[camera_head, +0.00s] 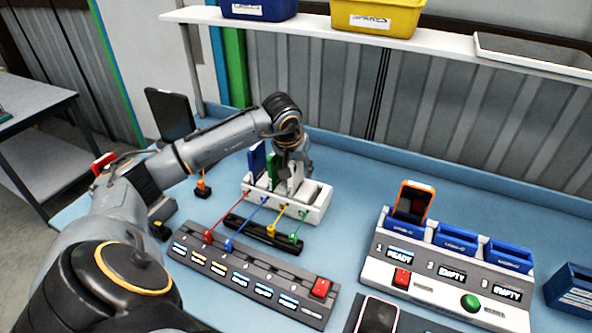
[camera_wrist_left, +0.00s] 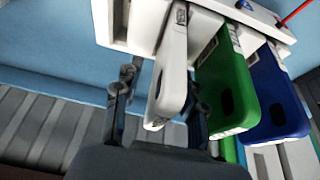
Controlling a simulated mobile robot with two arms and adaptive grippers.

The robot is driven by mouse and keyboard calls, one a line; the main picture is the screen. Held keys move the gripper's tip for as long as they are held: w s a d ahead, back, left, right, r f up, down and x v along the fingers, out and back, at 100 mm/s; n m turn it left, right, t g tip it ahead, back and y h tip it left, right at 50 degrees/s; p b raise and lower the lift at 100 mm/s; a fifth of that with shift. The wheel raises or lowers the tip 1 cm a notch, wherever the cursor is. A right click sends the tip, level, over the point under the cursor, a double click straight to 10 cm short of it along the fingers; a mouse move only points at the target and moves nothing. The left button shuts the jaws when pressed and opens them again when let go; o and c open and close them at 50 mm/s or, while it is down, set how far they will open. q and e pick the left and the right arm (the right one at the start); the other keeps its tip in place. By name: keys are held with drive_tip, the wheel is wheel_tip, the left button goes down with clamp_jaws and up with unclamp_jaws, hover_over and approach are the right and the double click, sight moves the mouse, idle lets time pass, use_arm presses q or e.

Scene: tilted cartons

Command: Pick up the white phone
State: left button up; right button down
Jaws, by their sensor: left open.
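The white phone (camera_head: 296,178) stands upright in a white slotted rack (camera_head: 318,205) on the blue table. In the left wrist view the white phone (camera_wrist_left: 172,75) is nearest, beside a green phone (camera_wrist_left: 228,85) and a blue phone (camera_wrist_left: 278,95). My left gripper (camera_head: 293,155) is over the rack from behind. In the wrist view the left gripper (camera_wrist_left: 162,98) is open, with one finger on each side of the white phone. Contact with the phone cannot be told. My right gripper is out of view.
A bar with coloured cables (camera_head: 262,233) and a labelled switch strip (camera_head: 245,272) lie before the rack. At right, a charging station (camera_head: 440,280) holds an orange phone (camera_head: 412,202). A dark phone (camera_head: 378,314) lies at the front. A shelf (camera_head: 420,42) with bins spans the back.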

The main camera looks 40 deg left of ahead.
use_arm(q)
clamp_jaws()
drive_tip(key=shift+r, duration=0.1)
drive_tip(key=shift+w+a+r, duration=0.1)
drive_tip(key=shift+r, duration=0.45)
wheel_tip(320, 180, up, 9)
drive_tip(key=shift+f+b, duration=0.1)
drive_tip(key=shift+b, duration=0.85)
